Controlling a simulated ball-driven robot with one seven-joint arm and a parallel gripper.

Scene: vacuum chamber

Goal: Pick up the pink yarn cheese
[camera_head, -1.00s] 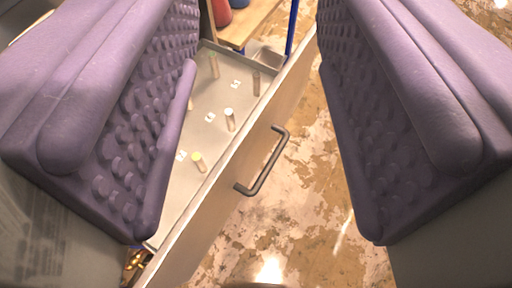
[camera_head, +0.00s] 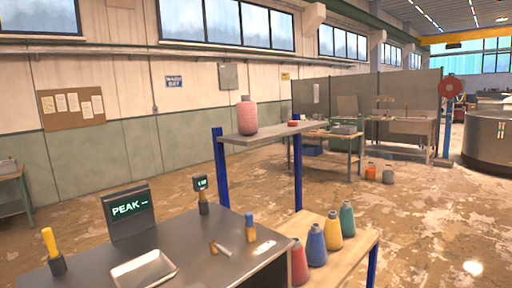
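The pink yarn cheese (camera_head: 247,117) stands upright on a raised grey shelf (camera_head: 262,137) held by blue posts, near the middle of the view. It is a rounded pink cylinder with a narrow top. My gripper is not in this view, so I cannot see its fingers or whether it holds anything.
A small red item (camera_head: 293,123) lies near the shelf's right end. Several coloured yarn cones stand on the lower wooden shelf (camera_head: 345,262). A dark bench (camera_head: 190,240) carries a PEAK display (camera_head: 130,211), a metal tray (camera_head: 143,268) and tools. Open floor lies at right.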

